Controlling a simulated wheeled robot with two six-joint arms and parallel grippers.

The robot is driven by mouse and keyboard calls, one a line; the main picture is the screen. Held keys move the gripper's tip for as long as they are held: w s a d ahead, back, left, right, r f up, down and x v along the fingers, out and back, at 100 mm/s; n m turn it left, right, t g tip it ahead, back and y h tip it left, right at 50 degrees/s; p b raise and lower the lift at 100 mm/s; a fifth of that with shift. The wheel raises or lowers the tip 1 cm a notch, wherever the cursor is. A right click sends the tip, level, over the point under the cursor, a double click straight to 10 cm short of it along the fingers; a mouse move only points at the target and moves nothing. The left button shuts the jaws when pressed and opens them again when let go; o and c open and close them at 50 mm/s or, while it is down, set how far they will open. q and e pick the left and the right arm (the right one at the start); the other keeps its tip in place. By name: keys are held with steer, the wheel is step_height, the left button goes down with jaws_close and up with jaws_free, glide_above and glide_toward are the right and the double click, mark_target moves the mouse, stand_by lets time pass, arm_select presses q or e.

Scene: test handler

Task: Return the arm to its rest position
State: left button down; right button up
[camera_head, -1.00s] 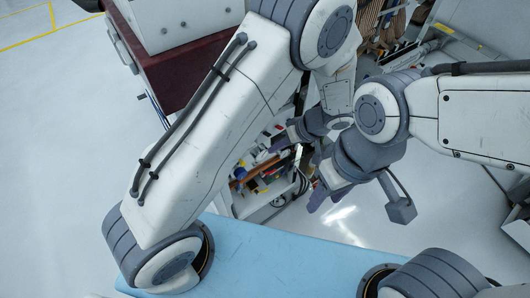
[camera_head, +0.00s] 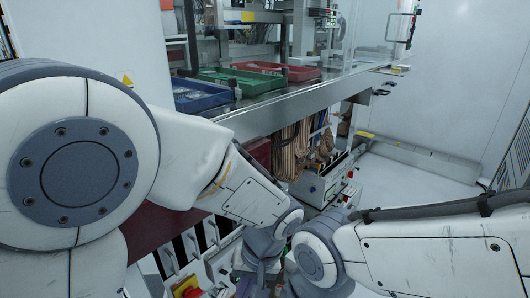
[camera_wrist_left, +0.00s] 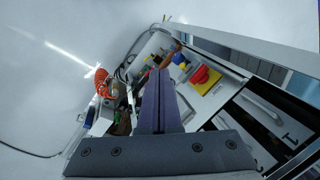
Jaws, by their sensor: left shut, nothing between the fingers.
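My left arm (camera_head: 70,170) fills the left of the head view. Its forearm runs down to the wrist (camera_head: 262,245) at the bottom middle. In the left wrist view my left gripper (camera_wrist_left: 159,78) has its two purple fingers side by side and shut, with nothing between them. They point toward cluttered equipment. My right arm (camera_head: 440,245) comes in from the right, with its wrist (camera_head: 310,257) close beside the left one in the picture. The right gripper's fingers are not visible at the lower edge.
A machine bench holds a blue tray (camera_head: 200,95), a green tray (camera_head: 232,80) and a red tray (camera_head: 275,69). Below it stands a white control box (camera_head: 325,182). A red-and-yellow emergency button (camera_head: 187,288) also shows in the wrist view (camera_wrist_left: 200,76). Open floor (camera_head: 415,180) lies at right.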

arm_select(q)
steer(key=s+r+m+h, duration=0.45)
steer(key=s+m, duration=0.35)
steer(key=s, duration=0.3)
step_height(320, 180, up, 15)
steer(key=p, duration=1.4)
steer(key=shift+f, duration=0.2)
